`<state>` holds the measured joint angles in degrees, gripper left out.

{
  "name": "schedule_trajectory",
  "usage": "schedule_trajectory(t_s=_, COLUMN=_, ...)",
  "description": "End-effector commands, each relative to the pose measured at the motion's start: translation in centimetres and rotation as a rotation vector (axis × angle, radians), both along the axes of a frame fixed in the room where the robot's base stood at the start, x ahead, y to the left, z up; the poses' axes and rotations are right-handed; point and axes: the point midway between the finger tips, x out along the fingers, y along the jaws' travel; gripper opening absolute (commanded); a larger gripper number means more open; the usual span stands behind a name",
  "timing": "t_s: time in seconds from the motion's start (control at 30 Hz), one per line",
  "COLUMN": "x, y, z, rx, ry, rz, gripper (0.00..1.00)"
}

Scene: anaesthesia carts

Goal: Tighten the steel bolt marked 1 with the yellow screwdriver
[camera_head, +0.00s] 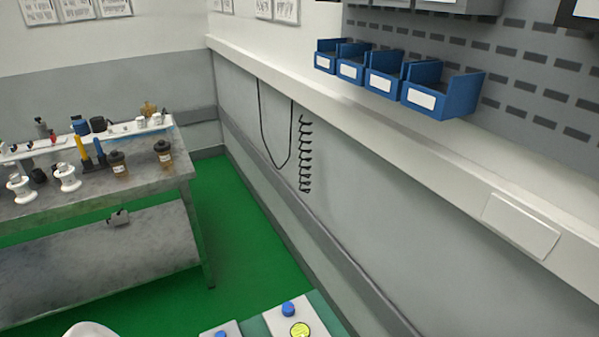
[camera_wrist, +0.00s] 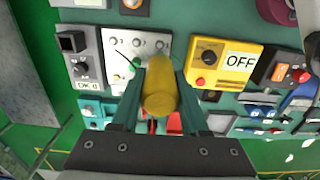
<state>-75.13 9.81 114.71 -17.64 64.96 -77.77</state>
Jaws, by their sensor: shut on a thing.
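In the wrist view my gripper (camera_wrist: 159,76) is shut on the yellow screwdriver (camera_wrist: 160,92), with the thick handle between its two dark green fingers. The handle points toward the camera, and the shaft and tip are hidden behind it. Beyond it is a pale plate (camera_wrist: 120,36) with several small round steel bolts (camera_wrist: 137,42). The marks by the bolts are too small to read, so I cannot tell which is 1. The handle overlaps the plate's lower right part in the picture; I cannot tell whether the tip touches a bolt. The gripper does not show in the head view.
In the wrist view a black dial unit (camera_wrist: 82,68) sits left of the plate, and a yellow box (camera_wrist: 208,57) with an OFF label sits right. In the head view a cluttered workbench (camera_head: 100,190) stands left, and blue bins (camera_head: 440,98) hang upper right.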

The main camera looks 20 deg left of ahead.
Motion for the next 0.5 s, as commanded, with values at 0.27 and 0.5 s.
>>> schedule_trajectory(t_s=0.27, x=0.1, y=0.0, z=-0.1, rx=0.000, ry=0.000, rz=-0.002, gripper=0.00)
schedule_trajectory(t_s=0.5, x=0.1, y=0.0, z=-2.7, rx=-0.003, ry=0.000, rz=-0.002, gripper=0.00)
